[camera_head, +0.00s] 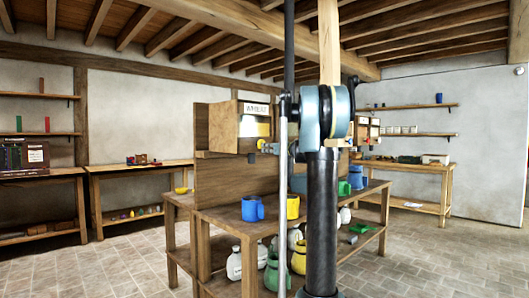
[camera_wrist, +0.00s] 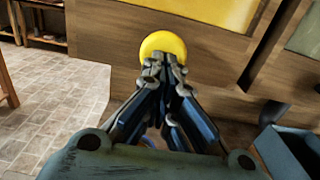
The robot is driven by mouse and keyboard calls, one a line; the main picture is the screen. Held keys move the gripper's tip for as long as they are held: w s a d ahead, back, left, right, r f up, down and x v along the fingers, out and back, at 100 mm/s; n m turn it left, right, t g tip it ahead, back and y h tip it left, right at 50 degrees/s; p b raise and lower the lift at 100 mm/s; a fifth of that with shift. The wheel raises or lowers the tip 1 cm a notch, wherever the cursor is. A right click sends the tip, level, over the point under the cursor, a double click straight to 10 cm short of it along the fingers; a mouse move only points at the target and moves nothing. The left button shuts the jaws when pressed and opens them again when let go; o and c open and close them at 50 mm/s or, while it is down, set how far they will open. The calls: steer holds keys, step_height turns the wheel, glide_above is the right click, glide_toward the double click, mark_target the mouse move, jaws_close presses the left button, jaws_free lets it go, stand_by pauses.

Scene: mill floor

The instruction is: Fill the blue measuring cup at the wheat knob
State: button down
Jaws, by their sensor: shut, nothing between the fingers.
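The wooden dispenser box (camera_head: 240,128) with a pale label hangs on the upright board; I cannot read the label surely. Its round yellow knob (camera_wrist: 163,43) is straight ahead in the wrist view. My gripper (camera_wrist: 162,66) is shut and empty, its fingertips overlapping the knob's lower edge in the picture; whether they touch it I cannot tell. In the head view the gripper is small beside the box, partly hidden by my arm. A blue measuring cup (camera_head: 250,209) stands upright on the table below the box; its inside is not visible.
A yellow cup (camera_head: 293,207) stands right of the blue one on the table (camera_head: 222,216). Green and blue cups (camera_head: 356,177) stand farther right, beyond my arm. Jugs and sacks (camera_head: 234,264) fill the lower shelf. A blue-grey open container (camera_wrist: 288,150) shows at lower right in the wrist view.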

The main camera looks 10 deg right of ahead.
steer(key=v, duration=1.1)
steer(key=shift+s+d, duration=0.2)
steer(key=s+a+f+n+g+h, duration=0.1)
steer(key=s+a+f+n+g, duration=0.3)
steer(key=s+f, duration=0.35)
steer(key=s+a+f+n+g+h, duration=0.1)
steer(key=s+a+f+n, duration=0.5)
steer(key=s, duration=0.3)
steer(key=s+a+f+n+g+h, duration=0.1)
steer(key=s+a+f+n+g, duration=0.2)
steer(key=s+f+n, duration=0.45)
steer(key=s+d+f+n+g+h, duration=0.1)
steer(key=s+d+f+n+h, duration=0.1)
steer(key=s+f, duration=0.5)
steer(key=s+d+f+n+g+h, duration=0.2)
steer(key=s+f+n, duration=0.3)
steer(key=s+f, duration=0.3)
steer(key=s+d+f+n+g+h, duration=0.1)
steer(key=s+d+f+n+h, duration=0.2)
steer(key=s+f, duration=0.4)
steer(key=s+d+n, duration=0.1)
steer(key=s, duration=0.2)
steer(key=shift+d+f+h, duration=0.2)
steer(key=shift+f+h, duration=0.05)
steer(key=shift+h, duration=0.05)
steer(key=shift+s+n, duration=0.1)
steer(key=shift+n, duration=0.15)
